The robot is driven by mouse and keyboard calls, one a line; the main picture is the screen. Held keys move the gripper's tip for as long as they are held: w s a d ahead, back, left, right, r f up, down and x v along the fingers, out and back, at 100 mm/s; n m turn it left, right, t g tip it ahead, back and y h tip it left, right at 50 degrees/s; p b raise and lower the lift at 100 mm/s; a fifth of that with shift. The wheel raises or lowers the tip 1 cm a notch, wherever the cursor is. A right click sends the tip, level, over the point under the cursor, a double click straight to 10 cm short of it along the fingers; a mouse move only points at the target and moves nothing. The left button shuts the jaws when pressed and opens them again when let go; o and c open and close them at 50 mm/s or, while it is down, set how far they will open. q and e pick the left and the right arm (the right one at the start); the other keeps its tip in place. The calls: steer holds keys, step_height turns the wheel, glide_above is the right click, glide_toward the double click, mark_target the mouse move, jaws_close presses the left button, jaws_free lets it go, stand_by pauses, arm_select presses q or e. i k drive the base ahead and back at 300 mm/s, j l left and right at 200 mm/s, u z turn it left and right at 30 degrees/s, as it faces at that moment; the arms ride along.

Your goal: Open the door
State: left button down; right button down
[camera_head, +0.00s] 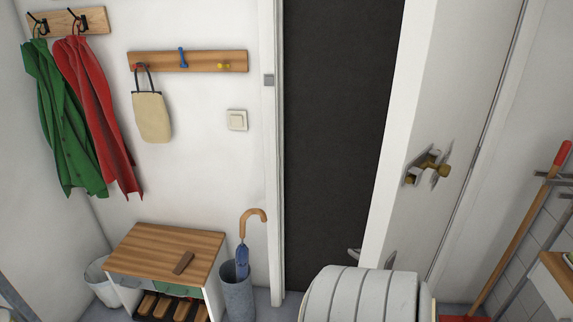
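The white door (446,120) stands partly open at the right, with a dark opening (340,130) between its edge and the frame (270,150). A brass knob (440,170) with grey metal pieces around it sits on the door's face. A white, ribbed rounded part, probably my arm, covers the bottom centre. Just above it, small grey tips, probably of my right gripper (373,256), show at either side of the door's edge. Most of that gripper is hidden, and I cannot tell whether it touches the door. My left gripper is not in view.
A wooden-topped bench (165,250) and a bucket with an umbrella (238,290) stand left of the doorway. Coats (95,110) and a bag (152,117) hang on the wall. A red-handled broom (520,235) and a wooden-edged shelf (556,272) are at the right.

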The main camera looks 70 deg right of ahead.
mark_target(452, 55)
steer(key=i+j+z, duration=0.25)
steer(key=i, duration=0.15)
steer(key=i+j+z, duration=0.1)
steer(key=i+z, duration=0.2)
steer(key=i, duration=0.15)
steer(key=i+z, duration=0.15)
steer(key=z, duration=0.3)
steer(key=i+z, duration=0.2)
steer(key=z, duration=0.25)
steer(key=i+j+z, duration=0.1)
steer(key=z, duration=0.4)
steer(key=i+j+z, duration=0.15)
steer(key=z, duration=0.3)
